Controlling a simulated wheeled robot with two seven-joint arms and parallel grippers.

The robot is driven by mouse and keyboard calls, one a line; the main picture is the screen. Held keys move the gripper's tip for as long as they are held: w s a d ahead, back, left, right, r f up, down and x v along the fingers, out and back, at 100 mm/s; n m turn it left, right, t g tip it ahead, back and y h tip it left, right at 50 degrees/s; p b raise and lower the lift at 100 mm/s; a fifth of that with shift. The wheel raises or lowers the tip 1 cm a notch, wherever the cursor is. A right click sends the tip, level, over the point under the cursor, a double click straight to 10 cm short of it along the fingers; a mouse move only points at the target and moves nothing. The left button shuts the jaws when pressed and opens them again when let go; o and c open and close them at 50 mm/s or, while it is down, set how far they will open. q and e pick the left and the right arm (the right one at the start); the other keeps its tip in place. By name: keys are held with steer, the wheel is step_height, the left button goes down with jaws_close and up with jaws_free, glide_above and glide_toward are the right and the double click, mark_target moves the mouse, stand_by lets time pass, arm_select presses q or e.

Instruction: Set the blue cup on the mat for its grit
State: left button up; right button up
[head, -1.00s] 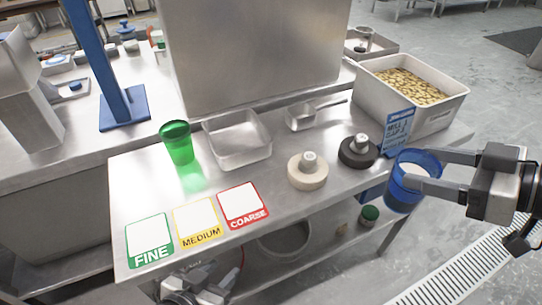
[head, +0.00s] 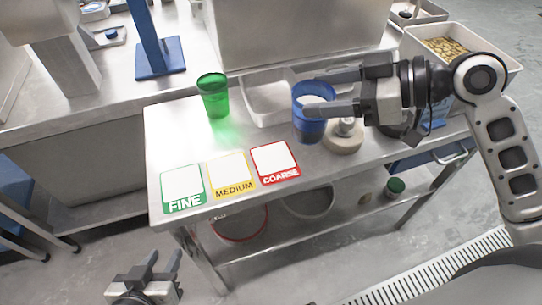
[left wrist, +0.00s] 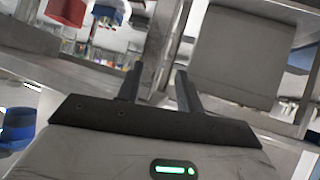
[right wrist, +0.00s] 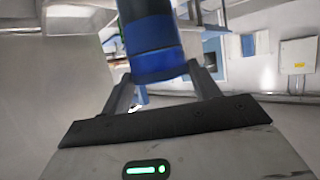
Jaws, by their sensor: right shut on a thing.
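The blue cup (head: 309,128) is upright in my right gripper (head: 314,94), whose fingers close around it near its rim. It holds pale contents and covers part of the metal tray behind it. It also shows between the fingers in the right wrist view (right wrist: 155,45). I cannot tell its height above the table. Three mats lie in front and to its left: green FINE (head: 183,184), yellow MEDIUM (head: 230,170) and red COARSE (head: 274,158), all bare. The COARSE mat is nearest the cup. My left gripper (head: 160,260) is open and empty, low in front of the table.
A green cup (head: 213,100) stands behind the mats, beside the metal tray (head: 262,108). A cream-based knob (head: 343,138) is close to the blue cup's right. A blue card (head: 436,114), partly hidden by my arm, stands before the bean bin (head: 490,55).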

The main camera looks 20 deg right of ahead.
steer(key=shift+d, duration=0.1)
steer(key=shift+s+d+r+n+g+y+b, duration=0.8)
steer(key=shift+s+d+r+n+g+b, duration=0.65)
steer(key=shift+s+d+r, duration=0.8)
steer(key=w+a+f, duration=0.1)
steer(key=a, duration=0.1)
steer(key=w+a+f+p, duration=0.1)
steer(key=w+a, duration=0.1)
steer(key=w+a+f, duration=0.1)
steer(key=a, duration=0.1)
steer(key=shift+w+a+f, duration=0.1)
steer(key=shift+w+f, duration=0.25)
steer(key=shift+f, duration=0.05)
steer(key=w+a+f, duration=0.1)
steer(key=f, duration=0.2)
steer(key=w+a+f, duration=0.1)
steer(key=f, duration=0.2)
steer(key=w+a+f, duration=0.1)
steer(key=f, duration=0.2)
steer(key=shift+w+a+f+p, duration=0.2)
steer(key=shift+a+f+p, duration=0.1)
steer(key=shift+a, duration=0.1)
arm_select(q)
steer(key=shift+f, duration=0.2)
steer(key=shift+s, duration=0.1)
